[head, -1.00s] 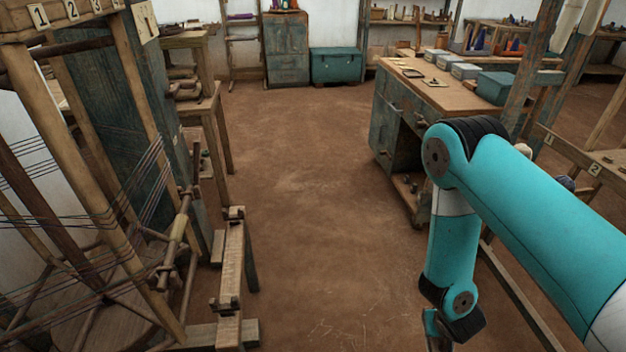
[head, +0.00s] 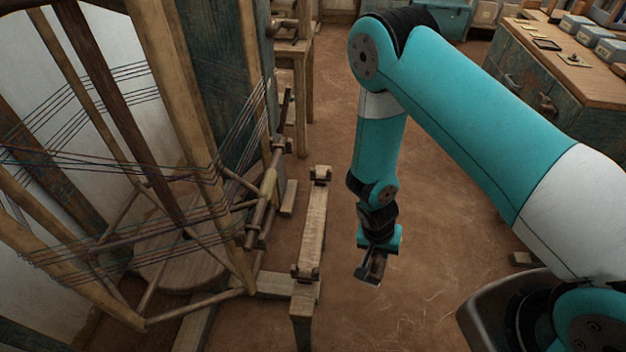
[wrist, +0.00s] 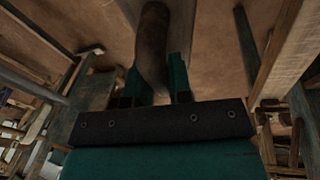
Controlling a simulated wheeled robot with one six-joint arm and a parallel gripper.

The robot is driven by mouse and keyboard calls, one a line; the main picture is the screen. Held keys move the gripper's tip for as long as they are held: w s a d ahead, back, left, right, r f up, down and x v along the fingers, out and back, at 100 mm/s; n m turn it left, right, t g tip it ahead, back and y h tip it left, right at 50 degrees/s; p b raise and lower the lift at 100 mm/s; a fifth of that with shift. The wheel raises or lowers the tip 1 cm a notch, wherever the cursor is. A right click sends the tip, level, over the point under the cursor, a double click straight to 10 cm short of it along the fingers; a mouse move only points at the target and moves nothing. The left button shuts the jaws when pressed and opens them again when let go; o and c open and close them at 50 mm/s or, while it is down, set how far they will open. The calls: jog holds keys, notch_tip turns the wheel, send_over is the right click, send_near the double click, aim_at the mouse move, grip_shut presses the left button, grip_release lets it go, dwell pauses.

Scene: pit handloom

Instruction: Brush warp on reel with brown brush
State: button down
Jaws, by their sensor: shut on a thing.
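The reel (head: 172,85) is a tall frame of wooden posts on the left of the head view. Thin dark red and blue-green warp threads (head: 110,165) run around its posts. My gripper (head: 372,272) hangs right of the reel, apart from it, beyond a narrow wooden bench. In the wrist view my gripper (wrist: 158,84) is shut on a brown, rounded piece, the brown brush (wrist: 153,42), between its two green fingers. The brush's far end and bristles cannot be made out.
A narrow wooden bench (head: 313,232) stands between the reel and my gripper. A wooden rod assembly (head: 262,205) is at the reel's right side. A workbench with drawers (head: 565,85) stands at the upper right. Bare earth floor (head: 440,190) lies between.

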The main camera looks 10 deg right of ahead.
jog(key=w+a+r+m+g+y+b, duration=0.2)
jog(key=w+a+r+m+y, duration=0.1)
jog(key=a+r+m+y, duration=0.65)
jog(key=w+a+r+m+t+y+b, duration=0.2)
jog(key=a+r+m+t+y, duration=0.3)
jog(key=r, duration=0.8)
jog(key=w+a+n+g+y+b, duration=0.1)
jog(key=w+a, duration=0.2)
jog(key=a, duration=0.6)
jog(key=shift+w+a, duration=0.15)
jog(key=shift+a, duration=0.15)
jog(key=shift+f, duration=0.1)
jog(key=shift+w+d+b, duration=0.5)
jog(key=shift+w+d, duration=1.65)
jog(key=shift+w, duration=3.75)
jog(key=shift+w+d+b, duration=0.45)
jog(key=shift+w+d, duration=1.65)
jog(key=shift+w, duration=3.75)
jog(key=s+a+p, duration=0.4)
jog(key=s+p, duration=0.5)
jog(key=s, duration=0.2)
jog(key=s+a+p, duration=0.4)
jog(key=s+p, duration=0.5)
jog(key=s, duration=0.3)
jog(key=shift+s+a, duration=0.25)
jog(key=shift+s, duration=0.05)
